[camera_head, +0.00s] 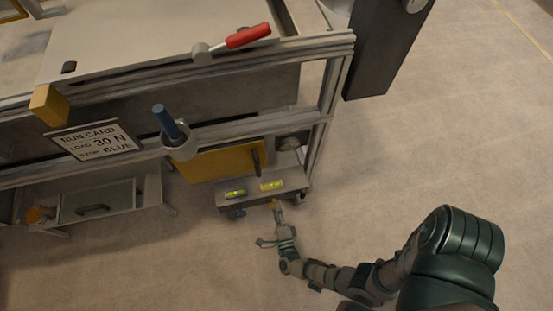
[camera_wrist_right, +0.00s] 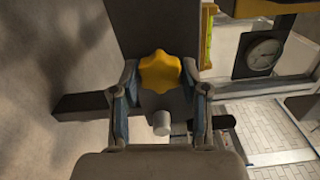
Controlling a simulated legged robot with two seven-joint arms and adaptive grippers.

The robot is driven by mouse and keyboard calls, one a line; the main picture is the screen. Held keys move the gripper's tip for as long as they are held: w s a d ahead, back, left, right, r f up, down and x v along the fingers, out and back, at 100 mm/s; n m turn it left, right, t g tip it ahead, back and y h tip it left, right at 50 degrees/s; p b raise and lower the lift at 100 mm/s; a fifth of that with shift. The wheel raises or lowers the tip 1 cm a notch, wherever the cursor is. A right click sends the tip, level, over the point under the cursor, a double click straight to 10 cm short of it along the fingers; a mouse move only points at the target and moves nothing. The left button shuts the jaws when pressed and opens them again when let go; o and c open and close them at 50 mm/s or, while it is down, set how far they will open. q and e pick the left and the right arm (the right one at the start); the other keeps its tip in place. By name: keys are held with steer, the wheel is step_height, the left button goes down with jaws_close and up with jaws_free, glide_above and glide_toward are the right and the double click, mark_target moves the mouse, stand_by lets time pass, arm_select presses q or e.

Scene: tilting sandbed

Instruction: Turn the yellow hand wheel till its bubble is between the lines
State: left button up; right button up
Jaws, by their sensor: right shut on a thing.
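The yellow hand wheel (camera_wrist_right: 160,72) is a lobed knob, seen between the two fingers of my right gripper (camera_wrist_right: 160,78) in the wrist view. The fingers are shut on it from both sides. In the head view my right gripper (camera_head: 277,210) reaches the front edge of the low grey shelf, and the wheel is mostly hidden there. Two yellow-green bubble vials lie on that shelf, a left vial (camera_head: 235,194) and a right vial (camera_head: 271,185). Their bubbles are too small to place against the lines. My left gripper is not in view.
A small blue part (camera_head: 240,212) sits under the shelf's front edge, left of my right gripper. A yellow panel (camera_head: 215,161), a holder with a blue handle (camera_head: 167,122) and a run card (camera_head: 97,140) are on the frame above.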

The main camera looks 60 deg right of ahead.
steer(key=m, duration=0.3)
steer(key=f+m, duration=0.1)
steer(key=m, duration=0.1)
steer(key=shift+s+d, duration=0.1)
steer(key=shift+s, duration=0.25)
steer(key=shift+m, duration=0.3)
steer(key=o, duration=1.1)
steer(key=shift+w+r, duration=0.1)
steer(key=shift+w, duration=0.05)
steer(key=shift+w+r, duration=0.1)
steer(key=shift+r, duration=0.05)
